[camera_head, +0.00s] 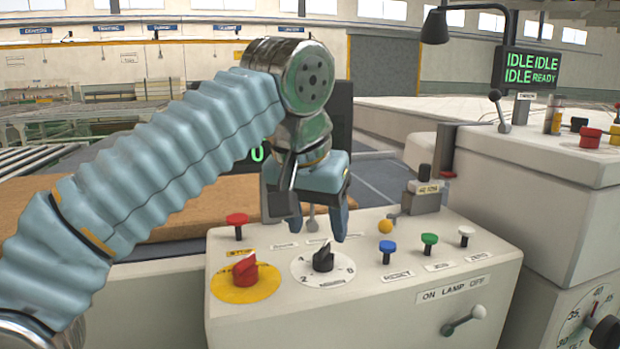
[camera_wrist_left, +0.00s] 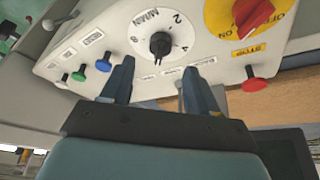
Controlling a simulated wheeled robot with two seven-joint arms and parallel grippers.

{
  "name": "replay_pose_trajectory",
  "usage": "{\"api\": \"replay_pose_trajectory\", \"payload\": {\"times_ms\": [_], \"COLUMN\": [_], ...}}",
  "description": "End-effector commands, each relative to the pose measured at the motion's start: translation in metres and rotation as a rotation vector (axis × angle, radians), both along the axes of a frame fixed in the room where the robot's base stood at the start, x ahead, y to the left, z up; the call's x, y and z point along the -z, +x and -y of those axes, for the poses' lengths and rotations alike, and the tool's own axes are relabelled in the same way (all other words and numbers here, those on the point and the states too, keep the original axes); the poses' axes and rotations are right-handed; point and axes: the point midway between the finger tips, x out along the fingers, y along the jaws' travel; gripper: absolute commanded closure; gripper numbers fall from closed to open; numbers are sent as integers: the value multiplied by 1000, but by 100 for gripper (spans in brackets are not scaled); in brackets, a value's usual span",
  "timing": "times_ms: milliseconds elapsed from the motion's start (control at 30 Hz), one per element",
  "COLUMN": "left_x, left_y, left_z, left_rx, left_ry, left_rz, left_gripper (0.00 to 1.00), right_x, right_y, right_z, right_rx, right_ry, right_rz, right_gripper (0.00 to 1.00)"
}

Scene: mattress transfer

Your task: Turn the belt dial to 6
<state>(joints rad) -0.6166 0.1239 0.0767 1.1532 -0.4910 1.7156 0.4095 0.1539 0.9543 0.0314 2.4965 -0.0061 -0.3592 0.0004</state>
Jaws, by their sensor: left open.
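The dial with the black knob (camera_head: 323,257) sits on a white numbered disc (camera_head: 305,271) on the sloped top of the control box. The black knob (camera_wrist_left: 159,44) also shows in the left wrist view, with the numbers 2 and 4 legible around it. I cannot tell for sure which number it points to. My left gripper (camera_head: 318,222) points down above and just behind the dial, its fingers apart and empty. In the left wrist view the open fingers (camera_wrist_left: 158,80) lie short of the knob, not around it. My right gripper is out of view.
A red rotary switch (camera_head: 244,271) on a yellow disc is left of the dial, with a red button (camera_head: 237,220) behind it. Blue (camera_head: 387,247), green (camera_head: 429,240) and white (camera_head: 466,232) buttons stand to the right. A lamp lever (camera_head: 464,320) juts from the box's front.

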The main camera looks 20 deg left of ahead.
Motion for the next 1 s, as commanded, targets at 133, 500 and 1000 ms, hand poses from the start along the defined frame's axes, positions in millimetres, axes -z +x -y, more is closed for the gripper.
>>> {"api": "replay_pose_trajectory", "payload": {"times_ms": [133,500,1000], "left_x": [-34,-68,-69], "left_y": [-13,-28,-28], "left_z": [0,-3,-3], "left_rx": [3,0,0], "left_ry": [-2,0,0], "left_rz": [4,0,0], "left_gripper": [40,40,40], "right_x": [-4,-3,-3], "right_y": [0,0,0], "right_z": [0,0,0], "right_rx": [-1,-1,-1], "right_ry": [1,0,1], "right_rz": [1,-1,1], "right_gripper": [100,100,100]}}
